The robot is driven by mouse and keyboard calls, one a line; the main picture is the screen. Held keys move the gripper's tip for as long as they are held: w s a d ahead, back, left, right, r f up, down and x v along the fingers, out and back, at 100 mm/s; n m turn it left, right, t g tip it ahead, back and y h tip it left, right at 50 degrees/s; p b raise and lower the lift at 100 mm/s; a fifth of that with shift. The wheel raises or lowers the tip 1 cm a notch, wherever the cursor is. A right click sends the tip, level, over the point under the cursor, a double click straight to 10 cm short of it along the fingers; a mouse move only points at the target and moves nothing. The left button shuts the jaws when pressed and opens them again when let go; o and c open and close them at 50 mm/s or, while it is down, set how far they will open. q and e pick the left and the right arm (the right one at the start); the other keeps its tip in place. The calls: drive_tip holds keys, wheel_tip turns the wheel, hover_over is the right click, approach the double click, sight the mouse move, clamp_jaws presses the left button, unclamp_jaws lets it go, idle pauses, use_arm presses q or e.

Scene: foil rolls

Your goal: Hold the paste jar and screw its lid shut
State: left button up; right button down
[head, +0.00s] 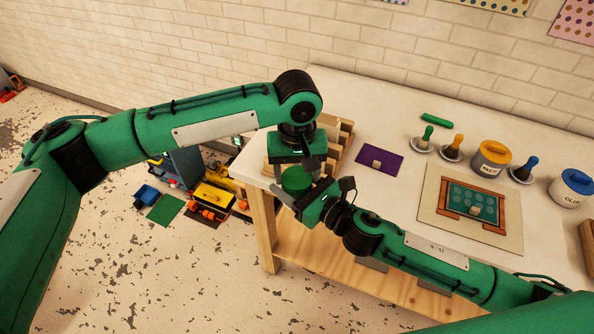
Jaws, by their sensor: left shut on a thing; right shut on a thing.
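A small round green jar (296,180) is held in the air beside the left end of the table. Its green top, which I take for the lid, faces up, and no label shows on it. My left gripper (299,166) comes down from above and is shut at the top. My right gripper (294,195) reaches in from the lower right and is shut around the jar's body. The fingers hide much of the jar, and I cannot tell how the lid sits.
The white table (400,110) carries a yellow-lidded pot marked like paste (491,158), a blue-lidded glue pot (571,188), several brushes, a purple card (379,162) and a framed print board (471,208). A wooden rack (337,135) stands behind my grippers. Toys lie on the floor at left.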

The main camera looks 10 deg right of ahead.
use_arm(q)
drive_tip(key=o, duration=1.1)
drive_tip(key=shift+r, duration=2.3)
drive_tip(key=o, duration=0.4)
